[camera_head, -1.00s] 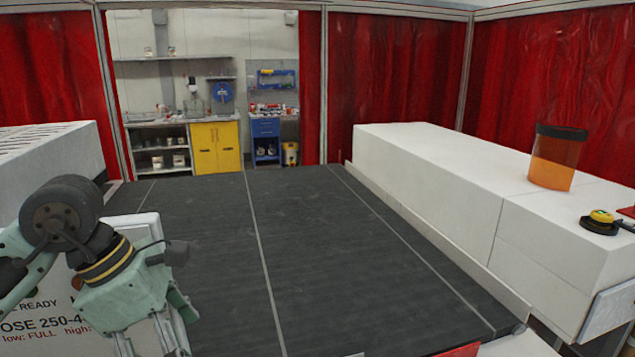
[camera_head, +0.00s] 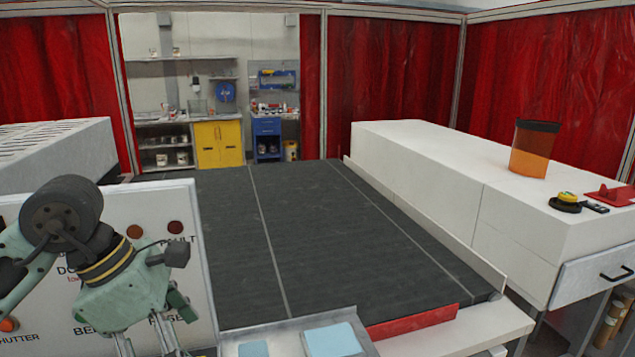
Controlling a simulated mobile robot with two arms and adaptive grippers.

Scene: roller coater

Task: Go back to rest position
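My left arm and gripper (camera_head: 150,338) show at the lower left, in front of a white control panel (camera_head: 205,275). The gripper points down and its fingertips are cut off by the bottom edge, so I cannot tell whether it is open or shut. I see nothing held in the part that shows. My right gripper is not in view.
A dark conveyor belt (camera_head: 320,240) fills the middle, with a red strip (camera_head: 412,327) at its front edge. A white cabinet (camera_head: 430,180) on the right bears an orange container (camera_head: 530,150) and a yellow-black tape (camera_head: 566,202). Light-blue pads (camera_head: 332,340) lie in front.

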